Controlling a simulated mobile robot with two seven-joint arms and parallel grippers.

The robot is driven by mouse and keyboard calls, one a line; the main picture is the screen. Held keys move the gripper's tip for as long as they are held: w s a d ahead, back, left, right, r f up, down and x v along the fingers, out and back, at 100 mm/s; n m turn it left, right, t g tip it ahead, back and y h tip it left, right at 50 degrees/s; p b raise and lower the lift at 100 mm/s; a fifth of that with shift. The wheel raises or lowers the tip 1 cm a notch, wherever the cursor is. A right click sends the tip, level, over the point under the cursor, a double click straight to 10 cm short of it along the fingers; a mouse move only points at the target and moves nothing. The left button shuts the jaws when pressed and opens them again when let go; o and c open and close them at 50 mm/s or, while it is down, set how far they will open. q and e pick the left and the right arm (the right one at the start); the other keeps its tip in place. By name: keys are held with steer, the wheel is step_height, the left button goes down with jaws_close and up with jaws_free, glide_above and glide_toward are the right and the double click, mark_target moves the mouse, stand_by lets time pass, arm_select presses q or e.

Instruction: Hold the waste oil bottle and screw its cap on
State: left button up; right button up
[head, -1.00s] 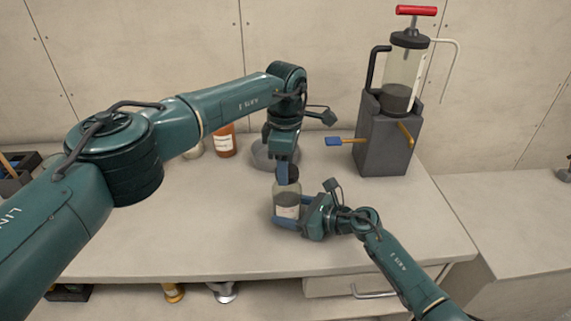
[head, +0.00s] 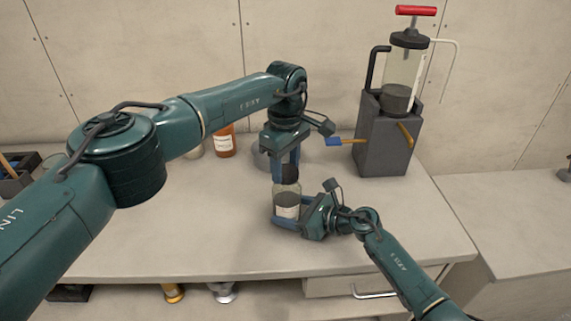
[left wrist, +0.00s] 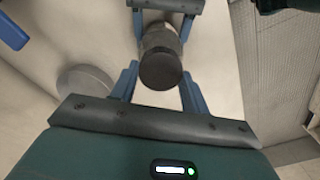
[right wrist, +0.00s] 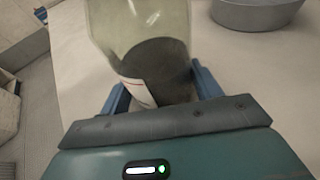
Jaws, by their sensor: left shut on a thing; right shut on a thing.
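The waste oil bottle (head: 287,204), clear with dark liquid and a white label, stands upright on the bench. It also shows in the right wrist view (right wrist: 145,55). My right gripper (head: 288,222) is shut around its lower body from the right. The dark cap (head: 290,171) is at the bottle's mouth. My left gripper (head: 285,174) points straight down from above and is shut on the cap. In the left wrist view the round cap (left wrist: 160,69) sits between the blue fingers. How far the cap is threaded cannot be told.
A grey round dish (right wrist: 256,12) lies behind the bottle, mostly hidden in the head view. An orange bottle (head: 223,142) stands at the back. A pump canister (head: 402,75) in a dark stand (head: 383,140) is at the right back. The bench front (head: 170,250) is clear.

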arm_select(q)
steer(key=o, duration=1.3)
steer(key=shift+c, duration=0.2)
step_height(320, 180, up, 12)
arm_select(e)
steer(key=o, duration=1.5)
steer(key=shift+c, duration=0.2)
